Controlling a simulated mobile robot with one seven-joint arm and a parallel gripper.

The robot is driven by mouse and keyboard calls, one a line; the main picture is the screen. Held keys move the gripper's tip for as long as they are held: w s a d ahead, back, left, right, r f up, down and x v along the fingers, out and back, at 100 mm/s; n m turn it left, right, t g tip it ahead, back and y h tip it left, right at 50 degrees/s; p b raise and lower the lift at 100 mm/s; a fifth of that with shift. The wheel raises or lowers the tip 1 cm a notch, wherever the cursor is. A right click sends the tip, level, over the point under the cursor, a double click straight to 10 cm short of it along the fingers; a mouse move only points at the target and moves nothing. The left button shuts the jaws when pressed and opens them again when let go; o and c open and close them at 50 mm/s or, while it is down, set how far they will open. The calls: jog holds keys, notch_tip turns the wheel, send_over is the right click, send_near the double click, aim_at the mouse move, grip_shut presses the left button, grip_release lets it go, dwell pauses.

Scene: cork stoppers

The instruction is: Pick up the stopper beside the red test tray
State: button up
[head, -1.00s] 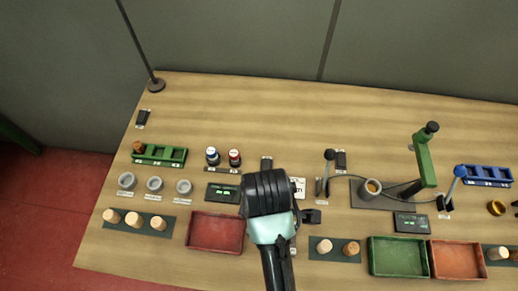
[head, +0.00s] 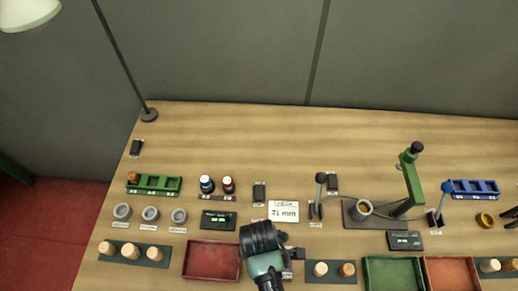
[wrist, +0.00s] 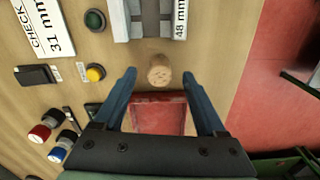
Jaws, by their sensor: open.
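A single pale cork stopper (wrist: 159,72) stands on bare wood just beyond one edge of the red tray (wrist: 158,118) in the wrist view. My gripper (wrist: 159,75) is open, with one blue finger on each side of the stopper in the picture. I cannot tell the height gap; no contact shows. In the head view the red tray (head: 212,261) lies left of my arm, which hides my fingertips and this stopper.
A grey gauge marked 48 mm (wrist: 151,18) stands close beyond the stopper. A yellow button (wrist: 95,73) and a green button (wrist: 94,20) are to its left. Other stoppers stand on dark mats left (head: 142,262) and right (head: 332,278).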

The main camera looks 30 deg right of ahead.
jog(key=shift+f, duration=1.25)
grip_shut()
